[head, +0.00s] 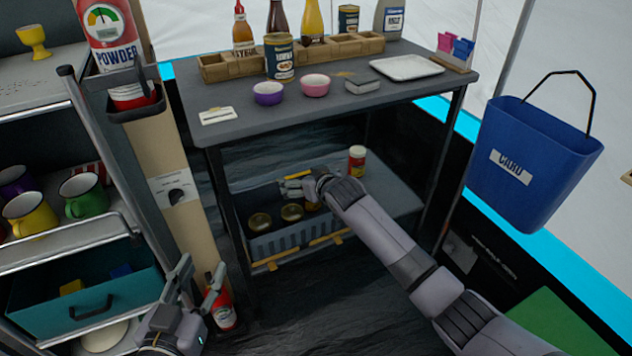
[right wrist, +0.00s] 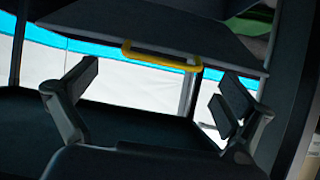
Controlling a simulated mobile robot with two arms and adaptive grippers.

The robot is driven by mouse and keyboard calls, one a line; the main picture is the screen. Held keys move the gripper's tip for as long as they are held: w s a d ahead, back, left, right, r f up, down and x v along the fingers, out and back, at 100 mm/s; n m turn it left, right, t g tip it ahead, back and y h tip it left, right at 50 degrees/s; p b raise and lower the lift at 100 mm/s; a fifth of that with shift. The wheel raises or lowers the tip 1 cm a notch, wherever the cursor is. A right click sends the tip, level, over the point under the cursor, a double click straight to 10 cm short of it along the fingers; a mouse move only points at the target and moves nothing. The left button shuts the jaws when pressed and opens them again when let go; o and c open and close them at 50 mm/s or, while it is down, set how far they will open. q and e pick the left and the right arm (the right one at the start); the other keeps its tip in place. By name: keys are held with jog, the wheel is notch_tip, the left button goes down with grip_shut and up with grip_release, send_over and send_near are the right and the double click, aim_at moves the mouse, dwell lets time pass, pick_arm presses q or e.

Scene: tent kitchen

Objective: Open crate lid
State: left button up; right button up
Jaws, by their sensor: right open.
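The grey crate (head: 285,243) sits on the lower shelf of the dark table, with yellow latches on its front. Gold-lidded jars (head: 291,212) show inside it, so its top is at least partly uncovered. A yellow handle (head: 297,175) shows beside my right gripper (head: 297,187) above the crate. In the right wrist view a yellow handle (right wrist: 160,62) sits on the edge of a dark panel, seemingly the lid (right wrist: 150,25), beyond my open, empty fingers. The lid's exact angle is unclear. My left gripper (head: 198,282) is open and empty at lower left, away from the crate.
A red-lidded jar (head: 357,162) stands on the lower shelf beside the crate. The tabletop (head: 330,100) above holds bowls, a tray and bottles. Table legs frame the shelf. A blue bin (head: 530,165) hangs at right.

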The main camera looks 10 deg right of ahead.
jog(key=v, duration=0.6)
jog(key=shift+s+d, duration=0.2)
jog(key=shift+s, duration=0.05)
jog(key=shift+r, duration=0.1)
jog(key=shift+c, duration=0.5)
